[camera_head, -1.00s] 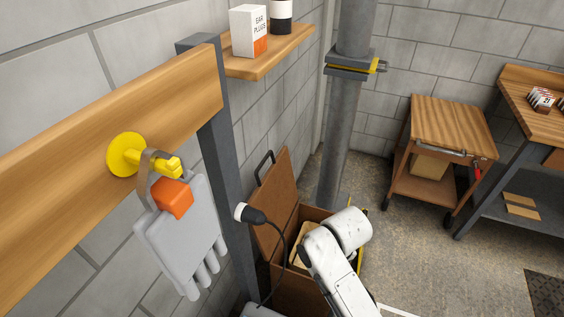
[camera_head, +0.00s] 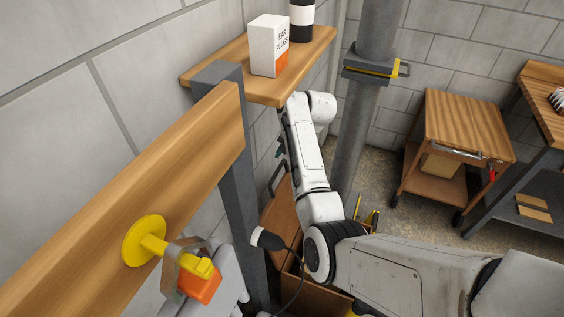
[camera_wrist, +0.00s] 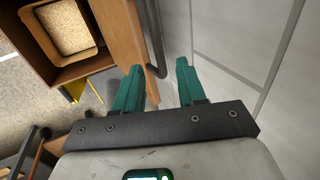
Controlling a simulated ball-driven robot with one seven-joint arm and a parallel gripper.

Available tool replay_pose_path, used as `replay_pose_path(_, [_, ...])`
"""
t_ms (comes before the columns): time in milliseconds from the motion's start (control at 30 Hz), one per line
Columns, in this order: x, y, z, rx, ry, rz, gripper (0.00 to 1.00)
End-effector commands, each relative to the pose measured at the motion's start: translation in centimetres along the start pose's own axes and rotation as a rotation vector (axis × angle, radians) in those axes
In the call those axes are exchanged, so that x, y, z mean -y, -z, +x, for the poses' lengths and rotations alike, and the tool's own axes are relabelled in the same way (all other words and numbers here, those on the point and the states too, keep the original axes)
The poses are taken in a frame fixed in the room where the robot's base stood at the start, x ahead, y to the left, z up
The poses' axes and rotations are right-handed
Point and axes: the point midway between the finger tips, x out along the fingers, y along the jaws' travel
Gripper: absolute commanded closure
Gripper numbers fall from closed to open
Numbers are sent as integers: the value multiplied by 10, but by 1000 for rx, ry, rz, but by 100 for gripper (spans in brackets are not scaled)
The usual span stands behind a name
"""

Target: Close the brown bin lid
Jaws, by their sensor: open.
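The brown bin (camera_head: 325,297) stands on the floor by the wall, largely hidden behind my arm. Its lid (camera_head: 281,212) stands open, raised near the wall, with a dark handle (camera_head: 277,178) at its top edge. In the wrist view the lid (camera_wrist: 120,32) is a brown panel beside the open bin (camera_wrist: 25,50), and the handle (camera_wrist: 152,40) runs down toward the space between my fingers. My gripper (camera_wrist: 160,65) is open, with two green fingers apart and nothing held. Whether the handle lies between the fingers in depth, I cannot tell. In the head view my gripper is mostly hidden.
A shelf (camera_head: 225,58) with an ear plugs box (camera_head: 269,46) is above my arm. A grey post (camera_head: 232,150) with a wooden rail (camera_head: 130,195) stands at left. A grey pipe (camera_head: 357,130) rises beyond the bin. A wooden cart (camera_head: 466,125) is at right.

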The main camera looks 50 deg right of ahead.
Motion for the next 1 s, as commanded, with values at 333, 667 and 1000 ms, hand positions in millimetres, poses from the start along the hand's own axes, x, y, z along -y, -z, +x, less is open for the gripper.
replay_pose_path(333, [0,0,41,0,-1,-1,60])
replay_pose_path(667, [0,0,46,-2,0,-2,60])
replay_pose_path(1000, [0,0,46,-2,0,-2,92])
